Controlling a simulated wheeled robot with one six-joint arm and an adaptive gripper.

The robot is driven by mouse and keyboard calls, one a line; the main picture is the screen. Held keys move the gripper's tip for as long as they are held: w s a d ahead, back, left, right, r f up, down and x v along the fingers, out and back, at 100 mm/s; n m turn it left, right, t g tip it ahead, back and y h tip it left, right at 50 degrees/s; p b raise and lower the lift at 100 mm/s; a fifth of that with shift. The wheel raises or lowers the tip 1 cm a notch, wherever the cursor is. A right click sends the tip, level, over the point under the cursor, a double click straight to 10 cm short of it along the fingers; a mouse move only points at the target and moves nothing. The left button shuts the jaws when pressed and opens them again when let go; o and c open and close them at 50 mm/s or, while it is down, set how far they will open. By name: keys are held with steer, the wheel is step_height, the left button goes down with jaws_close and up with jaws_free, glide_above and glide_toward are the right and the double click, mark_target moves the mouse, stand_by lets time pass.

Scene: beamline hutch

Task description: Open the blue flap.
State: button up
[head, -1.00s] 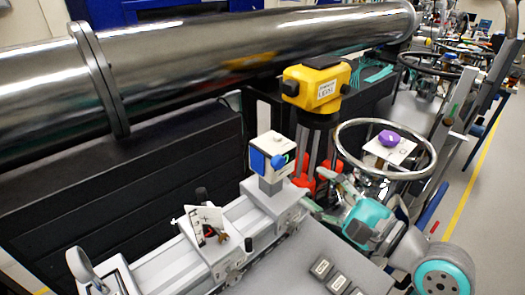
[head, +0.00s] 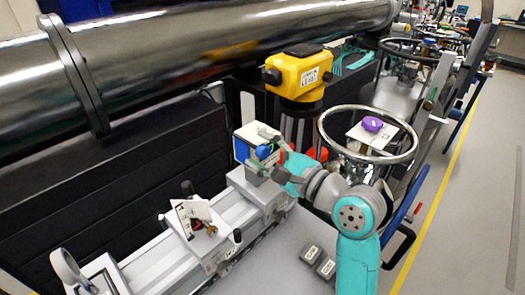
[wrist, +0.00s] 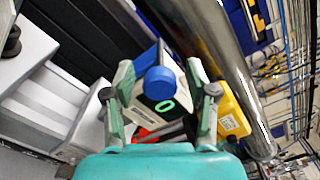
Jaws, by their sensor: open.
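A small white box (wrist: 165,112) stands on the rail and shows a green mark on its face. A round blue cap (wrist: 160,82) sits on that face, and a flat blue panel (wrist: 145,60) covers an adjoining side. I cannot tell for certain which blue part is the flap. Both look closed against the box. My gripper (wrist: 160,74) is open, with one finger on each side of the blue cap; contact is not clear. In the head view, my gripper (head: 265,143) is at the box (head: 243,138) and partly hides its front and the blue cap (head: 264,152).
The grey rail (head: 165,245) carries a white card mount (head: 195,218) and a round lens holder (head: 75,270). A yellow instrument (head: 298,73) stands behind the box. A metal handwheel ring (head: 410,150) is close to my arm on the right. A large steel pipe runs behind.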

jaws_close()
steer(key=shift+m, duration=1.5)
jaws_free()
